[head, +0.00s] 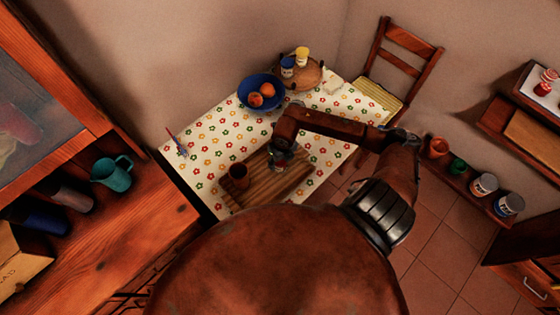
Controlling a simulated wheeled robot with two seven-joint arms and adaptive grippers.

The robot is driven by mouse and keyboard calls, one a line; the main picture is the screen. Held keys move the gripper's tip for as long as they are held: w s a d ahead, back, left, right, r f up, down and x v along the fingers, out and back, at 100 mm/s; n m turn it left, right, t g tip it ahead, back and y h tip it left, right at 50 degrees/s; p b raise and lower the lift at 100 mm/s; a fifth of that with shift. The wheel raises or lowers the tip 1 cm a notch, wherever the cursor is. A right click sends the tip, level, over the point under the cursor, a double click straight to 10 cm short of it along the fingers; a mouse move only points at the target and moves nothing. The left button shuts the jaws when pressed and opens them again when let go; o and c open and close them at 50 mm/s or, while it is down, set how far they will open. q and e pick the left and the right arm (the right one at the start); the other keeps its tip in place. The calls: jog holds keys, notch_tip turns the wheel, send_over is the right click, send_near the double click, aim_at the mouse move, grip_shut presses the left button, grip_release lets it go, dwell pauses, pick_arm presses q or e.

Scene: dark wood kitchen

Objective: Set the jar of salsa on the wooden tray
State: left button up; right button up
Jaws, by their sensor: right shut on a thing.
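The wooden tray (262,191) lies on the flowered cloth of the table, near its front edge. My right gripper (281,151) reaches in from the right and points down over the tray's far part. It is shut on a small jar (280,165), most likely the salsa. The gripper hides much of the jar, and I cannot tell whether the jar touches the tray. A brown cup (239,175) stands at the tray's left part. My left gripper is out of view.
A blue bowl (246,86) with orange fruit and a round wooden board (308,77) with two small jars stand at the table's back. A pen-like item (177,143) lies at the left. A chair (398,62) stands behind right. Clear cloth shows left of the bowl.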

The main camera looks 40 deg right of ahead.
jog(key=o, duration=1.5)
jog(key=shift+f, duration=0.1)
jog(key=r, duration=0.4)
jog(key=s+r, duration=0.1)
jog(key=r, duration=0.7)
jog(key=shift+s+r, duration=0.15)
jog(key=shift+s, duration=0.05)
